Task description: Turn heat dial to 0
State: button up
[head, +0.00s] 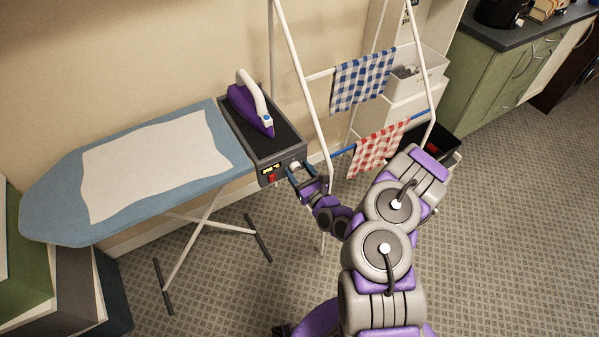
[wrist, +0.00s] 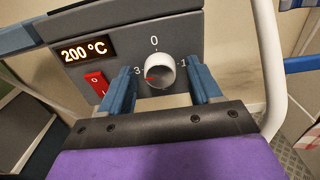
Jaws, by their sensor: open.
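The white heat dial (wrist: 159,70) is on the grey front panel (wrist: 190,33) of the iron station. Its red pointer mark faces left and slightly down, near the 3. The 0 is above the dial and the 1 is at its right. The display (wrist: 84,49) reads 200 °C. My gripper (wrist: 162,77) is open, with one blue finger on each side of the dial. I cannot tell whether the fingers touch it. In the head view, my gripper (head: 305,181) is at the right end of the station's front.
A red switch (wrist: 96,84) is left of the dial. A purple iron (head: 249,108) rests on the station, beside the blue ironing board (head: 60,205) with a white cloth (head: 155,160). A white drying rack (head: 302,75) with checked cloths stands close at the right.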

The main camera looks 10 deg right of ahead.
jog(key=shift+c, duration=0.4)
jog(key=c, duration=0.9)
jog(key=shift+c, duration=0.2)
jog(key=shift+n, duration=0.3)
